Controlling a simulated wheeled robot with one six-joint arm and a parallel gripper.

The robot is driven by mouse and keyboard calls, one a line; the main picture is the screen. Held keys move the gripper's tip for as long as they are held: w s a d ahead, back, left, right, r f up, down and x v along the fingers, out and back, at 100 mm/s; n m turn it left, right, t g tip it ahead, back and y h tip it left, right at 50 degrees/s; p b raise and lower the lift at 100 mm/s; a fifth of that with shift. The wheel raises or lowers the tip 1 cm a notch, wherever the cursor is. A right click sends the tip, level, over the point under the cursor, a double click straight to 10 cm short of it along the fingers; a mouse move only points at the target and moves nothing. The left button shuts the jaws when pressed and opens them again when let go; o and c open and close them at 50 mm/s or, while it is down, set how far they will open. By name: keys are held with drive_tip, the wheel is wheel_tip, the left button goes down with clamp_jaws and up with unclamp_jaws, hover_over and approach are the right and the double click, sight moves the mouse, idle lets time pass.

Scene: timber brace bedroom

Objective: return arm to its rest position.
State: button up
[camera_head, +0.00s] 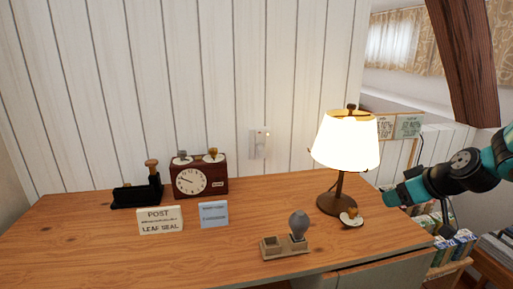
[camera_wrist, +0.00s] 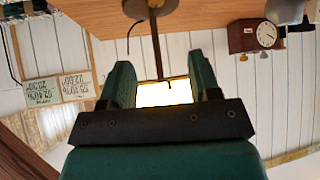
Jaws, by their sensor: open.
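My arm reaches in from the right edge in the head view, with my gripper (camera_head: 390,198) beside the right end of the wooden desk (camera_head: 120,259), to the right of the lamp. In the wrist view, which is upside down, my gripper (camera_wrist: 162,75) has its two green fingers spread apart with nothing held between them. The lit table lamp (camera_head: 346,140) stands on the desk. Its glowing shade (camera_wrist: 165,93) shows between the fingers in the wrist view, beyond them. The fingertips appear apart from the lamp.
A small white dish (camera_head: 351,219) sits by the lamp base. A stamp holder (camera_head: 285,247), a clock (camera_head: 199,177), a black stamper (camera_head: 137,194) and two signs (camera_head: 160,220) are on the desk. A dark timber brace (camera_head: 466,60) rises behind my arm. Books (camera_head: 453,247) stand at the lower right.

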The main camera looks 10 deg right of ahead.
drive_tip(key=s+a+r+n+g+y+p, duration=0.1)
drive_tip(key=s+a+r+g+p, duration=0.2)
drive_tip(key=a, duration=0.7)
drive_tip(key=s+a+r+n+g+y, duration=0.1)
drive_tip(key=s+a+r+y, duration=0.15)
drive_tip(key=a+r, duration=0.5)
drive_tip(key=s+a+r+n+g+h+p, duration=0.1)
drive_tip(key=s+a+g, duration=0.1)
drive_tip(key=s+a, duration=0.3)
drive_tip(key=s+a+r+g+h+p, duration=0.1)
drive_tip(key=s+a, duration=0.5)
drive_tip(key=s, duration=0.7)
drive_tip(key=shift+s+a+r+n+g+p, duration=0.25)
drive_tip(key=shift+s+r+n+g+p, duration=0.2)
drive_tip(key=shift+r+g, duration=0.3)
drive_tip(key=shift+w, duration=0.15)
